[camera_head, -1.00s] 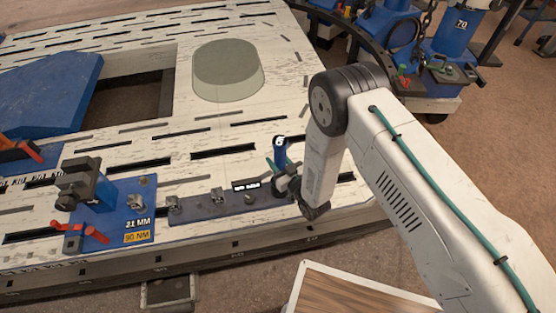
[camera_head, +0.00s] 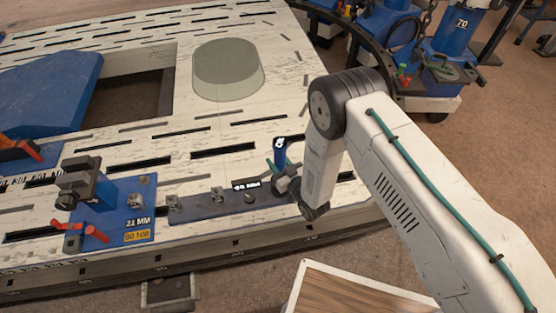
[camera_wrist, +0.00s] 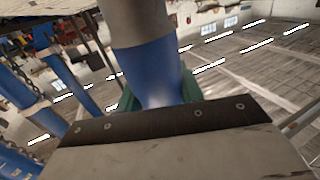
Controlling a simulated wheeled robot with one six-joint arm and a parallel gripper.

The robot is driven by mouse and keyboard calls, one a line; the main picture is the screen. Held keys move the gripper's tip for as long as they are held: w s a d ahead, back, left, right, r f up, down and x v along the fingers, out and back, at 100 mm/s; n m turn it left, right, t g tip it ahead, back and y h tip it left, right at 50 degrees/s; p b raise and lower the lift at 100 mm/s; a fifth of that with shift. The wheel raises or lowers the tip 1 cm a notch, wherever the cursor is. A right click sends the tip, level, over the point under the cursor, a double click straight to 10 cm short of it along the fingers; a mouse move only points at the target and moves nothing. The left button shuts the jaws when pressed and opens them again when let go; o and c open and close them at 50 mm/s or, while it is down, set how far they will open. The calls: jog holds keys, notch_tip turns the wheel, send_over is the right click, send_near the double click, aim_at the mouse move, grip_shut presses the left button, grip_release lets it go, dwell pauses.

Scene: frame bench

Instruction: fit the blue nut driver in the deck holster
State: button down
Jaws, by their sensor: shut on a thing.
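The blue nut driver (camera_head: 280,151) stands roughly upright at the right end of the dark blue deck strip, with a white mark on its top. My gripper (camera_head: 287,183) is shut on it, low on its body. In the wrist view the driver's blue shaft (camera_wrist: 152,75) rises between green finger pads (camera_wrist: 127,101), with a grey band higher up. The deck strip (camera_head: 215,205) carries several small metal fittings and a black label. The deck holster is not clearly identifiable. The driver's lower end is hidden behind my gripper, so I cannot tell whether it is seated.
A blue fixture plate (camera_head: 118,225) with a clamp and red handles stands left of the strip. A translucent green cylinder (camera_head: 227,70) stands on the slotted white deck (camera_head: 140,140). A wood-topped box (camera_head: 350,292) is at the front. Blue posts stand at the back right.

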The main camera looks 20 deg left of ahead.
jog(key=shift+f, duration=3.9)
jog(key=c, duration=0.8)
grip_release()
jog(key=shift+c, duration=0.2)
jog(key=shift+s+d+f, duration=0.1)
jog(key=shift+d, duration=0.05)
jog(key=v, duration=0.7)
jog(key=shift+d, duration=0.2)
jog(key=shift+s, duration=0.1)
